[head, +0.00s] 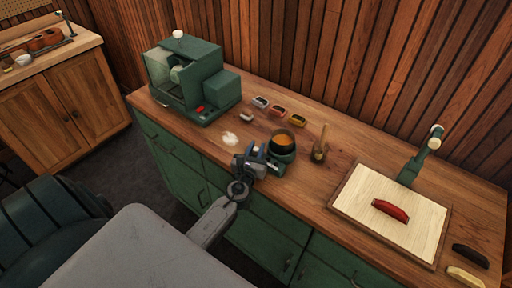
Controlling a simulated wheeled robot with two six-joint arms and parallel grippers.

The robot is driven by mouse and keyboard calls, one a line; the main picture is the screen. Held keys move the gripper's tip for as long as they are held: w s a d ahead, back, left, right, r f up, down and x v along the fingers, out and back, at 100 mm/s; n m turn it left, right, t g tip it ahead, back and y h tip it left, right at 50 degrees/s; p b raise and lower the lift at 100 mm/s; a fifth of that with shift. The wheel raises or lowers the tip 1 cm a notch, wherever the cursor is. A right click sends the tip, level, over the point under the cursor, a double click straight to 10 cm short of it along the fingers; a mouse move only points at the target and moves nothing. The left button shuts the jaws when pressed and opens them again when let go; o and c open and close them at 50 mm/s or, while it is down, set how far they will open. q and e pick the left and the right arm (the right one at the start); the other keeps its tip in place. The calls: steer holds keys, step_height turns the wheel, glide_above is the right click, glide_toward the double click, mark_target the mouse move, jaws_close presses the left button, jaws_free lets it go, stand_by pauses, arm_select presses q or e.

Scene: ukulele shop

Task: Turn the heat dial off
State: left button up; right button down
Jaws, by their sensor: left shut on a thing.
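A round green pot warmer (282,157) stands near the front edge of the wooden bench, with amber glue in the pot (283,140) on top. My left gripper (261,157) reaches in from the lower left and is at the front left side of the warmer. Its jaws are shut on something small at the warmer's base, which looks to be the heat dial. The dial itself is hidden by the fingers, so its setting cannot be read. My right gripper is not in view.
A jar with a brush (320,150) stands right of the warmer. A green machine (187,80) stands at left. A pale board (380,225) with a red block (391,210) lies at right.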

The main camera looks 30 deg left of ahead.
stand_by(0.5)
arm_select(q)
steer(key=o, duration=0.9)
steer(key=shift+a+f, duration=0.1)
